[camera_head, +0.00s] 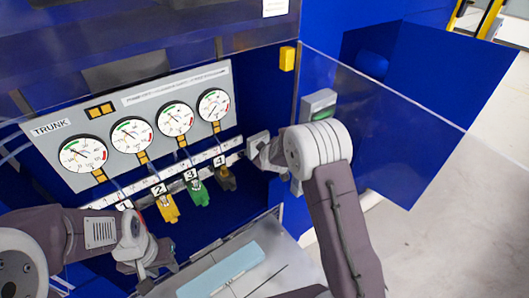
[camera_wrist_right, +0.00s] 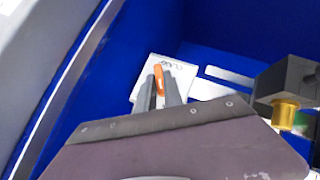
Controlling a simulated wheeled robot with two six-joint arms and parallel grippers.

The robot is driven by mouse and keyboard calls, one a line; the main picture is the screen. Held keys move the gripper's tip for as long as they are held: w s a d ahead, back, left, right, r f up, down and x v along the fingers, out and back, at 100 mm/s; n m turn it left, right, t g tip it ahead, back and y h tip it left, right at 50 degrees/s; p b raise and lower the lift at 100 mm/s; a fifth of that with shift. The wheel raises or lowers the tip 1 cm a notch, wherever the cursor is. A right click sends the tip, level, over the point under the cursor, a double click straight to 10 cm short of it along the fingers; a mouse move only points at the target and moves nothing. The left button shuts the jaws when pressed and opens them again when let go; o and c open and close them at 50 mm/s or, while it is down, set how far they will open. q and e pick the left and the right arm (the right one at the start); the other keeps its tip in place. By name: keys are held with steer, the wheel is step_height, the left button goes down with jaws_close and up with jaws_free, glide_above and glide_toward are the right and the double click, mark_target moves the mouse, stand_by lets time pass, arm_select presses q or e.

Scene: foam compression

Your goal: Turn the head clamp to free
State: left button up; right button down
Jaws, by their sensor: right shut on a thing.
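The head clamp shows in the right wrist view as an orange lever (camera_wrist_right: 159,80) on a white plate (camera_wrist_right: 150,68) with small lettering. My right gripper (camera_wrist_right: 159,90) is shut on the orange lever, with a grey finger on each side of it. In the head view the white plate (camera_head: 257,140) sits at the right end of the numbered strip. There my right gripper (camera_head: 265,155) is at the plate, and its wrist hides much of it. My left gripper (camera_head: 152,264) is at the lower left, apart from the clamp; its finger opening is unclear.
A gauge panel (camera_head: 60,150) marked TRUNK stands above a numbered strip. Below hang yellow (camera_head: 168,208), green (camera_head: 199,192) and dark (camera_head: 226,178) fittings. A clear door (camera_head: 390,130) stands open at right. A light-blue block (camera_head: 222,272) lies on the front shelf.

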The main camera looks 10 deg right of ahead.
arm_select(q)
step_height(320, 180, down, 5)
steer(key=b, duration=0.3)
steer(key=shift+b, duration=0.3)
arm_select(e)
steer(key=shift+d+m+g+y, duration=0.1)
steer(key=shift+m+g+y, duration=0.25)
steer(key=shift+y, duration=0.35)
steer(key=shift+w, duration=0.1)
steer(key=c, duration=1.6)
jaws_free()
arm_select(q)
steer(key=shift+w+f, duration=0.1)
arm_select(e)
steer(key=shift+o, duration=0.7)
steer(key=shift+w, duration=0.1)
